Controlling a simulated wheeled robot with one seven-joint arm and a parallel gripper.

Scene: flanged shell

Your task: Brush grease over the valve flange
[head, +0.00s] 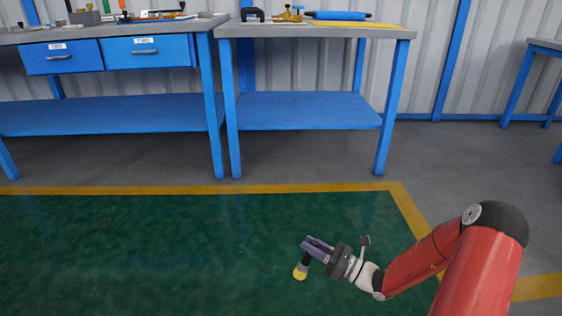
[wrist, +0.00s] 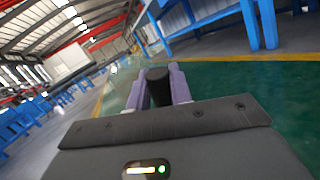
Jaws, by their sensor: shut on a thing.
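My gripper (head: 318,248) has purple fingers and is shut on a brush. The brush (head: 301,271) has a dark handle and a yellow lower end, which hangs below the fingers over the green floor. In the wrist view the brush's dark handle (wrist: 159,88) stands between the two purple fingers (wrist: 158,86); its yellow end is hidden there. A small brass-coloured fitting (head: 289,15) stands on the right-hand workbench at the back, far from my gripper. It may be the valve, but I cannot make out a flange on it.
The right workbench (head: 330,31) also bears a dark clamp-like piece (head: 252,14), a blue roll (head: 340,15) and a yellow sheet (head: 362,25). The left workbench (head: 120,34) has blue drawers and several small tools. Open green floor (head: 150,250) lies before both.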

